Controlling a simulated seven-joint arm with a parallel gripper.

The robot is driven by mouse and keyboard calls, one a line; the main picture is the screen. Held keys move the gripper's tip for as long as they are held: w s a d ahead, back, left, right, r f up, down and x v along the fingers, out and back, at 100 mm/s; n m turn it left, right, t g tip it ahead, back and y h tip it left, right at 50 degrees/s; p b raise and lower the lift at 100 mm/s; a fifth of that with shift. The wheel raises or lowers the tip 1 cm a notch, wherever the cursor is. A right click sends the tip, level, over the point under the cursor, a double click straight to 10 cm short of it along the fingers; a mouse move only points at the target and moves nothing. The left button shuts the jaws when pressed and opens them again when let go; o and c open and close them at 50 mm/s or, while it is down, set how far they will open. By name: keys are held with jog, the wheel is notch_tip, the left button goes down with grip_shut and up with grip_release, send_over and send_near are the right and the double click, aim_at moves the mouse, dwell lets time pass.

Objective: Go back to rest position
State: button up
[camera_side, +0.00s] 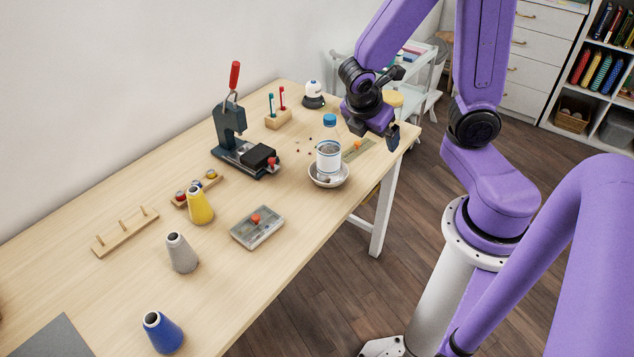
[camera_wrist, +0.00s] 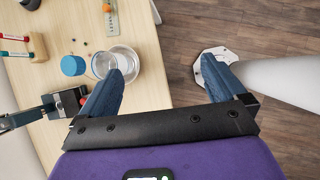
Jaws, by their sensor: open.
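My gripper (camera_side: 376,132) hangs above the far right part of the table, near its right edge, with nothing between its fingers. In the wrist view the two blue fingers of my gripper (camera_wrist: 164,80) are wide apart. Below and to the left of it in the side view, a clear bottle with a blue cap (camera_side: 329,150) stands upright in a small white dish (camera_side: 341,180). The bottle's blue cap (camera_wrist: 73,65) and the dish (camera_wrist: 126,58) also show beside the left finger in the wrist view.
Yellow (camera_side: 199,207), grey (camera_side: 181,254) and blue (camera_side: 162,333) thread cones line the table's near part. A white cart (camera_side: 424,80) stands beyond the table.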

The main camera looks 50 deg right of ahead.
jog(key=s+a+r+m+y, duration=0.4)
jog(key=s+a+r+y, duration=0.1)
jog(key=s+a, duration=0.7)
jog(key=shift+s+a+r+y, duration=0.2)
jog(key=shift+s+a+y, duration=0.1)
jog(key=shift+a+y, duration=0.4)
